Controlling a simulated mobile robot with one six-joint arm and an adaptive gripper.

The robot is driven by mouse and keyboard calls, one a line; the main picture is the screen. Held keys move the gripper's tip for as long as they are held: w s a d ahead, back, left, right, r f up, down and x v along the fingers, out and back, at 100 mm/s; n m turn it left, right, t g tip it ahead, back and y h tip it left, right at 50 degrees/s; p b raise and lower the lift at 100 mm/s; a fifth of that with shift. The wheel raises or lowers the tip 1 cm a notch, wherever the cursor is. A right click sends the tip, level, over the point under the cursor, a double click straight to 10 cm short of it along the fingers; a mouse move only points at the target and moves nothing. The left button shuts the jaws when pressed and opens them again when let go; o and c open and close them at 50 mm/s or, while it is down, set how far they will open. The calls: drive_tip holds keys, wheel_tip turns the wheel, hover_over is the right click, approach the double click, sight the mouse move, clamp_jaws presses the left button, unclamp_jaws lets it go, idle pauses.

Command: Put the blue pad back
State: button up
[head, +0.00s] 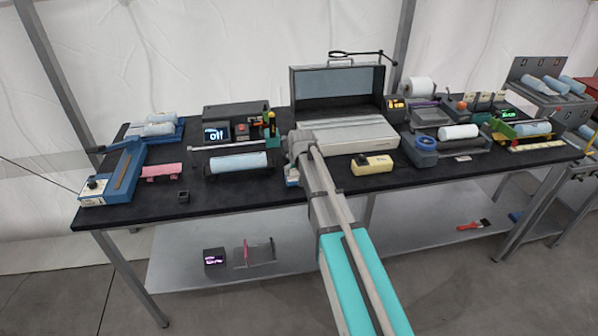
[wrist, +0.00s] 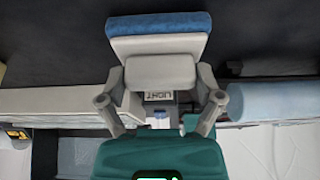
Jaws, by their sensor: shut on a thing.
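The blue pad (wrist: 160,24) is a flat blue layer on a grey block, at the top middle of the wrist view. My gripper (wrist: 160,78) is shut on the grey block behind the blue layer, with a finger on each side. In the head view my gripper (head: 297,152) is over the table, in front of the open grey case. A small light blue and white piece shows just below it (head: 292,179), largely hidden by my arm. The blue face points away from my palm. I cannot tell whether the pad touches the table.
The open grey case (head: 345,128) stands behind my gripper. A roller holder with a light blue roll (head: 238,162) is on the left, a cream box (head: 372,164) on the right. A pink piece (head: 161,171) and small black cube (head: 183,196) lie further left. The dark table front (head: 250,195) is bare.

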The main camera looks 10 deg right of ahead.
drive_tip(key=shift+f, duration=0.15)
drive_tip(key=o, duration=0.8)
drive_tip(key=shift+c, duration=0.2)
drive_tip(key=p+v, duration=1.1)
drive_tip(key=v, duration=0.1)
idle(0.8)
drive_tip(key=s+f+g, duration=0.1)
drive_tip(key=s+g, duration=0.3)
drive_tip(key=s, duration=2)
drive_tip(key=shift+s+d+g, duration=0.25)
drive_tip(key=shift+d+g, duration=0.05)
